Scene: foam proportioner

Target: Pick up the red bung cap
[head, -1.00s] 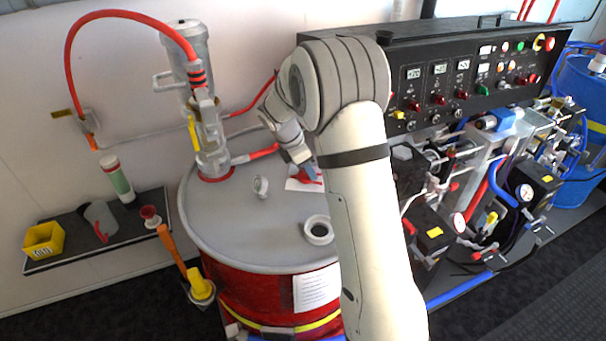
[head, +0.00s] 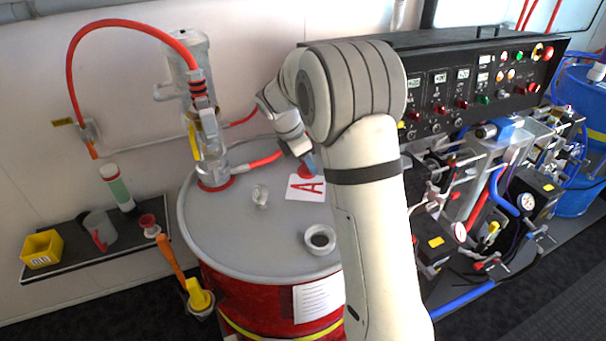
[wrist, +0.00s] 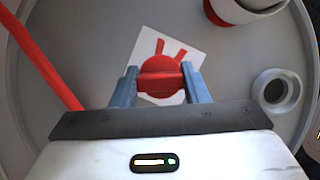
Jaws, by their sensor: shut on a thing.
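The red bung cap (wrist: 161,77) is held between the two blue-grey fingers of my gripper (wrist: 160,72) in the wrist view. The gripper is shut on it. In the head view my gripper (head: 309,163) is over the far right part of the grey drum top (head: 230,222), and a little of the red cap (head: 305,171) shows under the fingers. The cap appears raised above a white card (head: 305,187) with a red letter A. In the wrist view the cap covers part of this card (wrist: 190,47).
A pale ring-shaped opening (head: 320,239) and a small clear fitting (head: 261,195) are on the drum top. A pump (head: 208,150) with a red hose stands at its left. A black control panel (head: 470,85) is at the right. A shelf (head: 75,258) holds a yellow box (head: 42,249).

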